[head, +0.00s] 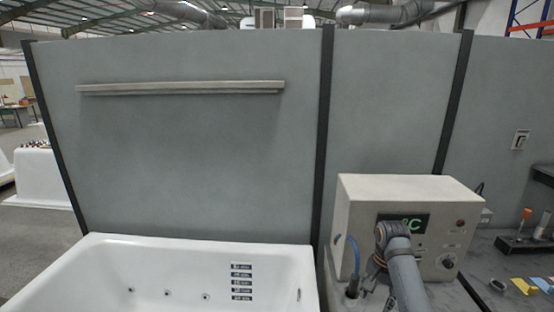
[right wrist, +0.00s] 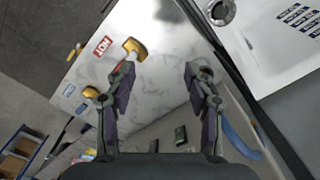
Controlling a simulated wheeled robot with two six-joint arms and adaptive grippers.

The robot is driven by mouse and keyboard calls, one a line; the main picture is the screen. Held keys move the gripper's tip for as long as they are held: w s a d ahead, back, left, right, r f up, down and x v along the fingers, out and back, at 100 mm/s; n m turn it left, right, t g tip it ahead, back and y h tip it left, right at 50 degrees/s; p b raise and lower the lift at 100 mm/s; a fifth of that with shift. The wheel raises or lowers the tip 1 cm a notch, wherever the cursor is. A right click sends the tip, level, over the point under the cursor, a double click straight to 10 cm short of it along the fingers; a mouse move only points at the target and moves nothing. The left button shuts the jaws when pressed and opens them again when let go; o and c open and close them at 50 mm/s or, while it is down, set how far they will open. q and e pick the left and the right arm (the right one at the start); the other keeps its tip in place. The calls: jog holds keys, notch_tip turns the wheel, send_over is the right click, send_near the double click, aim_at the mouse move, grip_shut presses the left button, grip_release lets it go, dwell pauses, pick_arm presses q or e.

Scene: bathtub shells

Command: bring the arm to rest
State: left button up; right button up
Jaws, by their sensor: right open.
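My right gripper (right wrist: 163,78) is open in the right wrist view, its two fingers wide apart with nothing between them. Beyond the fingers lies a pale marbled surface (right wrist: 160,62) with a red label reading HOT (right wrist: 103,47). In the head view my right arm rises from the bottom edge in front of the control box (head: 362,205); its fingers cannot be made out clearly there. My left gripper is in neither view.
A white bathtub shell (head: 200,250) stands at the left, with dark labels (head: 241,282) inside. A blue hose (head: 354,256) hangs at the box's left side. Yellow-ended tools (right wrist: 134,48) lie on the pale surface. Coloured items (head: 523,286) lie on the bench at right. Grey panels close the back.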

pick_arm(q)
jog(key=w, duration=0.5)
pick_arm(e)
jog(key=s+f+n+t, duration=0.1)
jog(key=s+f+n, duration=0.2)
jog(key=s+f, duration=0.45)
jog(key=s+a+n+t, duration=0.35)
jog(key=s+n, duration=0.45)
jog(key=s, duration=1)
jog(key=s+d+f+g+h+b, duration=0.2)
jog(key=f+b, duration=0.5)
jog(key=f, duration=2.9)
pick_arm(q)
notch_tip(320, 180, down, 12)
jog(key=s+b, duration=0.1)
jog(key=b, duration=0.4)
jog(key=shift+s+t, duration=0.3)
pick_arm(e)
jog(key=s+d+f+m+g+y, duration=0.1)
jog(key=s+f, duration=1.7)
jog(key=s, duration=0.1)
jog(key=shift+d+f, duration=0.2)
jog(key=shift+d, duration=0.05)
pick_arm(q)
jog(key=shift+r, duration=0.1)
